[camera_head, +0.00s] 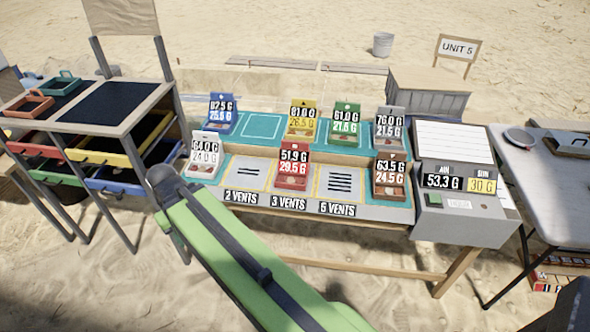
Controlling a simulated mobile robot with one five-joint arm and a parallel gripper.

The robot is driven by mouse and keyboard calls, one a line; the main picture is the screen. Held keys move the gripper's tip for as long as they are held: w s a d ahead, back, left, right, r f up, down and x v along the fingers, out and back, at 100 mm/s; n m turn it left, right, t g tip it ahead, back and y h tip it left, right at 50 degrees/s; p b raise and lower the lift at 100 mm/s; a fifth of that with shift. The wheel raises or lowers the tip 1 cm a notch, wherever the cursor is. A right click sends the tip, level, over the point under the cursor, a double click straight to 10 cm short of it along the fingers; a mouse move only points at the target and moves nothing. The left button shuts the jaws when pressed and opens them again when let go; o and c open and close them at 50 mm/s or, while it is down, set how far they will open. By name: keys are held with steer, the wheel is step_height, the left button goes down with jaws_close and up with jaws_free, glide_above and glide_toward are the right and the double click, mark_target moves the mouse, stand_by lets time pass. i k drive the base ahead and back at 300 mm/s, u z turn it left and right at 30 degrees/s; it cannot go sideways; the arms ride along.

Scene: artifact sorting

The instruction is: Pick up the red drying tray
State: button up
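A red tray (293,175) stands on the middle of the display table, in the front row, behind the "3 VENTS" label. It bears the readings 51.9 G and 29.5 G. My green arm reaches in from the bottom, and its dark joint is left of the table and apart from the red tray. My gripper is not visible, so I cannot tell its state.
Other trays on the table are white (204,160), blue (222,115), yellow (301,123), green (343,127), grey (390,130) and brown (390,180). A weighing station (462,190) stands right. A rack (104,107) with colored drawers stands left.

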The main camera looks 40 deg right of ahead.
mark_target(294, 164)
steer(key=z, duration=0.05)
steer(key=i, duration=0.9)
steer(key=u, duration=0.05)
